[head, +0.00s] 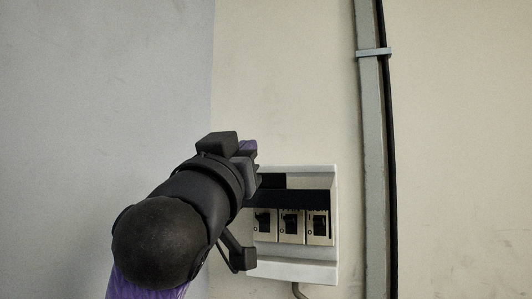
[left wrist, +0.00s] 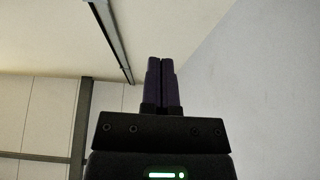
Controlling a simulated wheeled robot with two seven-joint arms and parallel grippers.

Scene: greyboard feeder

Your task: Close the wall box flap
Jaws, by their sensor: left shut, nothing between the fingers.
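The wall box (head: 333,250) is a white box on the beige wall in the head view, right of my arm. Its front is uncovered and shows three dark switches (head: 291,223) in a row. A white strip (head: 300,170) runs along its top; I cannot tell whether this is the flap or the box's upper edge. My left gripper (head: 250,149) is by the box's upper left corner and covers part of its left side; contact cannot be told. In the left wrist view its purple fingers (left wrist: 161,62) are together and empty. My right gripper is not in view.
A grey vertical conduit (head: 374,160) with a clamp (head: 373,53) runs up the wall just right of the box. A cable (head: 298,291) leaves the box's bottom. A grey wall (head: 100,100) meets the beige wall at left. The wall above the box is bare.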

